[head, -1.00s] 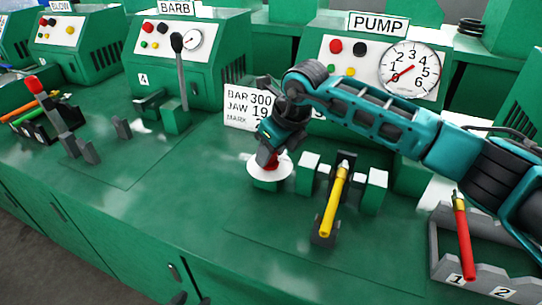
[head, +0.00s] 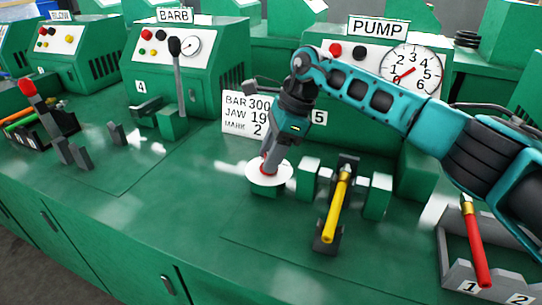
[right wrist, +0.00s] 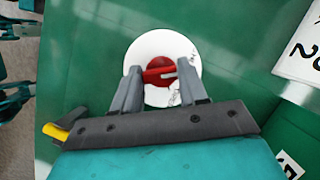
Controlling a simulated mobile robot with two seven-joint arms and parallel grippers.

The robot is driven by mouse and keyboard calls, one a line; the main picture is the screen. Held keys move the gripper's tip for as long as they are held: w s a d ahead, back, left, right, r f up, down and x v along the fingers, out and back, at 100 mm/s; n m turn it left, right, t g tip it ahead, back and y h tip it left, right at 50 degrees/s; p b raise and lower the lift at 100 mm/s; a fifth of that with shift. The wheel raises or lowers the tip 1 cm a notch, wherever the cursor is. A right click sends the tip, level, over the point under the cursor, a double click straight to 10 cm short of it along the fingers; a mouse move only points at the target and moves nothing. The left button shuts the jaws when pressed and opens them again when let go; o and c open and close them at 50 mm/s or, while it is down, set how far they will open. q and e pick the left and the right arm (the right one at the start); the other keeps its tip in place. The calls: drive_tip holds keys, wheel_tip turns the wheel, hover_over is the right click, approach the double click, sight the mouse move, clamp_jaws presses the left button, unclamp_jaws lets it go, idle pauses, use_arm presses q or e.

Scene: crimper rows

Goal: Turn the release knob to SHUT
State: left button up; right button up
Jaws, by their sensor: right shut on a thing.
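The release knob (right wrist: 160,71) is red with a raised bar, in the middle of a round white dial plate (right wrist: 150,45). The plate also shows in the head view (head: 283,178), on a short green base on the bench. My right gripper (head: 267,166) comes down from above and is shut on the knob, one finger at each end of the bar in the right wrist view. Dark marks on the plate sit beside one finger and are too small to read. The fingers hide much of the knob in the head view. My left gripper is not in view.
A yellow-handled lever (head: 337,205) between green blocks stands just right of the knob. A grey rack (head: 455,275) with a red-handled tool (head: 474,243) is at the front right. The PUMP panel gauge (head: 410,70) and a sign card (head: 245,117) stand behind.

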drive_tip(key=shift+w+n+g, duration=0.1)
drive_tip(key=shift+n+g, duration=0.3)
drive_tip(key=shift+n, duration=0.9)
drive_tip(key=shift+h, duration=0.3)
drive_tip(key=o, duration=1.1)
drive_tip(key=shift+b, duration=0.3)
drive_tip(key=shift+c, duration=0.2)
drive_tip(key=p+v, duration=0.2)
drive_tip(key=v, duration=1.1)
